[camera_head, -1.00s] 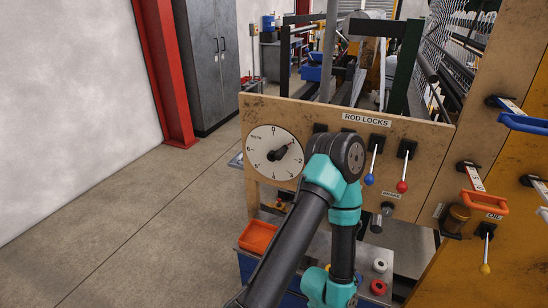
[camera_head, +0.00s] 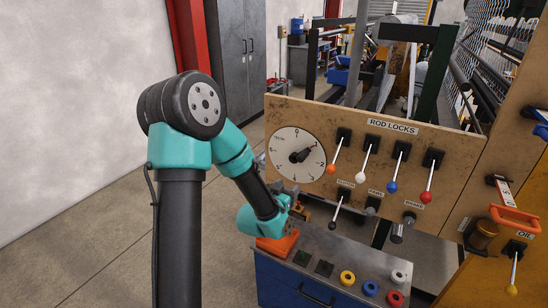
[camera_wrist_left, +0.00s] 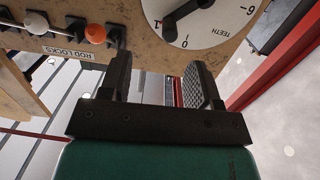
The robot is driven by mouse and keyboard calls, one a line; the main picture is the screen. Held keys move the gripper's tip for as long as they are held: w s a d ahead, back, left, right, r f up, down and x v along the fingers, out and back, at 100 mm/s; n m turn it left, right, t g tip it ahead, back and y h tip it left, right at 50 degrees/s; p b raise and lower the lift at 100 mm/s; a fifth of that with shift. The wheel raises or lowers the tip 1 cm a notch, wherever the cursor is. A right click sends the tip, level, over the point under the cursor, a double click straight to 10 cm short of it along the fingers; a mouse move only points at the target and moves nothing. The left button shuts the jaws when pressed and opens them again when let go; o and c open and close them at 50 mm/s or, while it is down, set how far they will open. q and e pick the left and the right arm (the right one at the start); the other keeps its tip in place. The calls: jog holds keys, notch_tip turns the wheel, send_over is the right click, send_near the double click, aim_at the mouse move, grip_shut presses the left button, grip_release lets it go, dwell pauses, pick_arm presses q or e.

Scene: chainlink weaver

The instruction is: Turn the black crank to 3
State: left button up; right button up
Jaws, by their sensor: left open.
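The white dial (camera_head: 288,165) marked TEETH is on the left of the wooden panel. Its black crank (camera_head: 300,156) points up and right, toward the 1; it also shows at the top of the wrist view (camera_wrist_left: 184,11), pointing near the 1. My left gripper (camera_head: 285,189) is below the dial, small and partly hidden in the head view. In the wrist view its two fingers (camera_wrist_left: 160,78) are apart with nothing between them, clear of the crank. My right gripper is not in view.
Rod-lock levers with orange (camera_head: 331,169), white (camera_head: 363,177), blue (camera_head: 391,187) and red knobs (camera_head: 426,197) stand right of the dial. A black-knobbed lever (camera_head: 333,225) is lower. An orange tray (camera_head: 277,243) and colored rings lie on the bench (camera_head: 330,255) below.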

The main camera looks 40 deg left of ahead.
aim_at(300, 160)
pick_arm(q)
jog(key=shift+s+a+r+t+y, duration=0.2)
jog(key=shift+a+r, duration=0.3)
jog(key=shift+r, duration=0.1)
jog(key=shift+s+a+r+t+y, duration=0.2)
jog(key=shift+a+r, duration=0.25)
jog(key=shift+r, duration=0.15)
jog(key=shift+w, duration=0.1)
jog(key=w+a, duration=0.1)
jog(key=w, duration=1)
jog(key=w+a, duration=0.1)
jog(key=w, duration=0.5)
jog(key=shift+a, duration=0.35)
grip_shut()
